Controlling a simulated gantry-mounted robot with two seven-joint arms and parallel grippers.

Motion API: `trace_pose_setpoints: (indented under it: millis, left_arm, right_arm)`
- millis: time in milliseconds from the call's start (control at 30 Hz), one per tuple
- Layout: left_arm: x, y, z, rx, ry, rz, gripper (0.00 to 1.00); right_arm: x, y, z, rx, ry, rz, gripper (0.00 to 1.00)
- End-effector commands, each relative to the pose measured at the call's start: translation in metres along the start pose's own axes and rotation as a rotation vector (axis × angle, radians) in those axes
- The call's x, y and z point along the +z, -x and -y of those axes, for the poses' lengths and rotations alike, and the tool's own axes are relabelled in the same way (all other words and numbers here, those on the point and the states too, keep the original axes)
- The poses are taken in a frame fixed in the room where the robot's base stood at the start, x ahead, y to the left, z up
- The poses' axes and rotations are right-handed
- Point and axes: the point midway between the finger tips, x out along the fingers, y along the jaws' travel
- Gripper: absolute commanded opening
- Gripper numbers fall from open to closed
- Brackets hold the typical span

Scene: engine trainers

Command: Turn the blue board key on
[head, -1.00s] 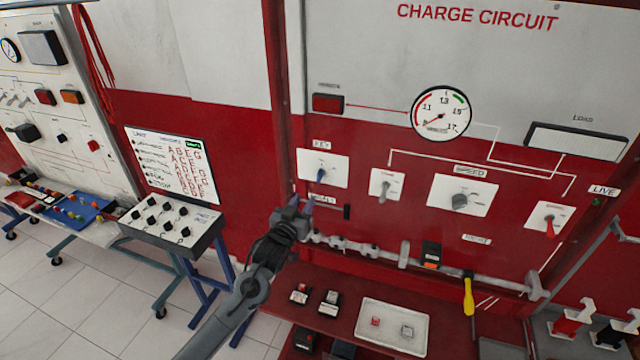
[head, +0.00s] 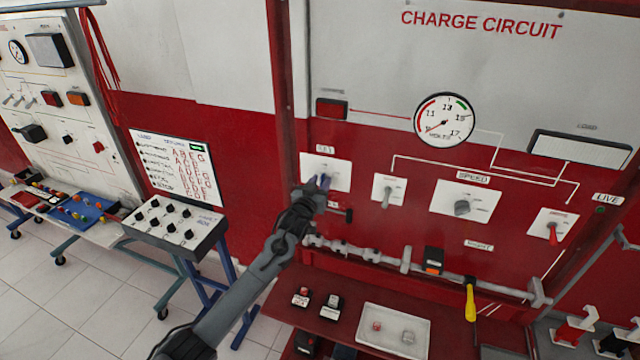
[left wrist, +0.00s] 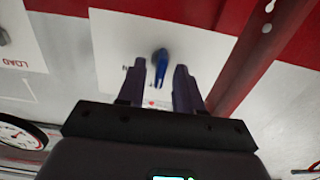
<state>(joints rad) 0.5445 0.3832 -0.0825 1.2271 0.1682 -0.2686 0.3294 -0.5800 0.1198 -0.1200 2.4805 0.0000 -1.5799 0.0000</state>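The blue key (head: 325,180) sits on a white plate (head: 340,168) labelled KEY, at the left of the red charge circuit board. In the left wrist view the blue key (left wrist: 160,66) lies between and just beyond the two fingertips. My left gripper (head: 316,188) is in front of the key plate and covers part of it in the head view. In the left wrist view my left gripper (left wrist: 160,72) is open, one finger on either side of the key, with gaps visible. Whether a finger touches the key cannot be told. My right gripper is not in view.
A grey switch (head: 387,194), a speed knob (head: 462,207) and a red lever (head: 552,232) sit to the right on the board. A grey rail (head: 375,255) runs below, above a red shelf with a white tray (head: 366,337). A black lever (head: 342,213) is close below the key.

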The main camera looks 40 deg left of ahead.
Motion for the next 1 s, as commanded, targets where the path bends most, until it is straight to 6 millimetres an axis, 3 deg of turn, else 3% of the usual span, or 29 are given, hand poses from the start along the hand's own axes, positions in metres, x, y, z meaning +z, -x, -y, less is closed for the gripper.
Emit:
trace_pose_setpoints:
  millis: [333,567,1000]
  left_arm:
    - [0.0002,-0.0016,-0.0002,0.0,0.0,0.0,0.34]
    - [0.0002,-0.0015,-0.0001,0.0,0.0,0.001,0.0]
    - [-0.0001,-0.0015,0.0001,-0.001,-0.039,0.001,0.0]
  right_arm:
    - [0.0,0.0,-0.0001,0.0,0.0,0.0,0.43]
    - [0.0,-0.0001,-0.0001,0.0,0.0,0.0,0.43]
    - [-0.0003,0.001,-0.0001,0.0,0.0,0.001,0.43]
